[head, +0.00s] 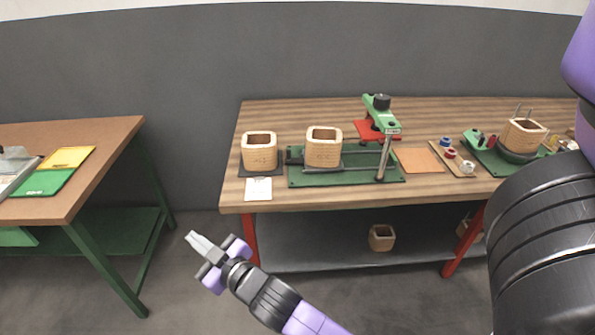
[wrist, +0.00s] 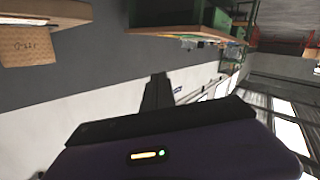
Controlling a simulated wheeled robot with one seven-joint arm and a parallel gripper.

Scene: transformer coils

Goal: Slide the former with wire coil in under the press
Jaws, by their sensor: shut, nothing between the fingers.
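A square wooden former (head: 324,152) with an open top and a marking on its front stands on the green base plate (head: 350,181), near its left end. I cannot make out wire on it. The green press (head: 378,112) with a dark knob stands behind and to the right, over a red plate (head: 366,130). A grey upright lever (head: 384,160) rises from the base plate's right part. My gripper (head: 194,239) is shut and empty, low in front of the bench's left end, well apart from the former. Its fingers also show in the wrist view (wrist: 157,92).
A second former (head: 259,152) sits on a dark mat left of the base plate, behind a white card (head: 258,189). A third (head: 522,137) stands far right. Another table (head: 100,160) stands left, across a floor gap.

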